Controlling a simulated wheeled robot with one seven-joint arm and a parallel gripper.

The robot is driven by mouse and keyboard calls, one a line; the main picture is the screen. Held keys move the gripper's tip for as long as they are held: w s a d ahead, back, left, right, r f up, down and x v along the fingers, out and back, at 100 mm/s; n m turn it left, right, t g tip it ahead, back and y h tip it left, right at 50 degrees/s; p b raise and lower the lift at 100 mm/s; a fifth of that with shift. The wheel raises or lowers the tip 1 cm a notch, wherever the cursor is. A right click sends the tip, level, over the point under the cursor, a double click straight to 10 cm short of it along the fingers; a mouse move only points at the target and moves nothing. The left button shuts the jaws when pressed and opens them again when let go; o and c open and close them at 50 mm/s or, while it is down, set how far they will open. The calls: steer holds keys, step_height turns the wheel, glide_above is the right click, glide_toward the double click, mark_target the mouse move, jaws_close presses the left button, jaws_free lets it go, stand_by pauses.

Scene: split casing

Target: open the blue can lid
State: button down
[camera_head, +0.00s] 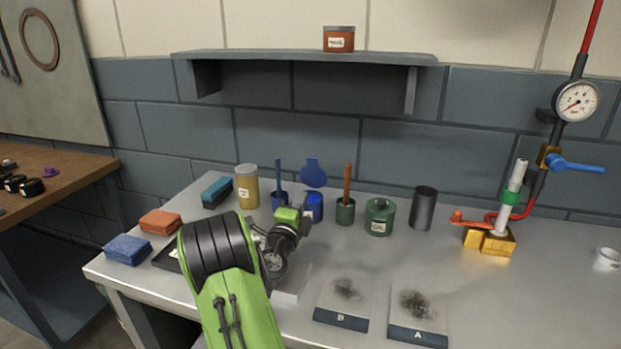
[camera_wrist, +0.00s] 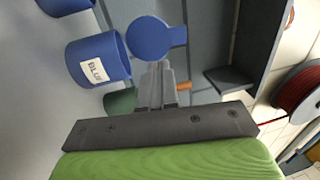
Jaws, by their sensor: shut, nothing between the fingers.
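The blue can (camera_head: 314,206) stands on the grey bench, partly hidden behind my arm. Its round blue lid (camera_head: 313,172) stands up above the back of the can, swung open, with its tab pointing up. In the wrist view the can (camera_wrist: 97,60) shows its "BLUE" label and open mouth. There the lid (camera_wrist: 150,38) is beside the rim, its tab pointing right. My gripper (camera_wrist: 160,68) is shut and empty, its fingertips close to the lid's lower edge in that picture. I cannot tell whether they touch it. The fingertips are hidden in the head view.
A dark green cup with an orange-brown handle (camera_head: 347,185) and a green lidded can (camera_head: 380,217) stand right of the blue can. A blue-handled cup (camera_head: 279,182) and a yellow can (camera_head: 247,187) stand left. A wall shelf (camera_head: 300,56) hangs above.

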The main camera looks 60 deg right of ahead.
mark_target(314, 171)
steer(key=p+x, duration=0.4)
steer(key=x, duration=0.4)
steer(key=shift+d+r+p, duration=0.1)
steer(key=shift+r+p, duration=0.1)
steer(key=shift+p, duration=0.2)
steer(key=shift+d, duration=0.5)
steer(key=shift+f, duration=0.1)
steer(key=p, duration=0.1)
steer(key=r+y+p, duration=0.1)
steer(key=p, duration=0.1)
steer(key=shift+d+r, duration=0.2)
steer(key=shift+d, duration=0.1)
steer(key=shift+d+r+y+p, duration=0.1)
steer(key=shift+d+y+p, duration=0.25)
steer(key=shift+y+p, duration=0.55)
steer(key=shift+w+d+f+g, duration=0.1)
steer(key=shift+w+f+g, duration=0.1)
steer(key=shift+g, duration=0.1)
steer(key=shift+f, duration=0.1)
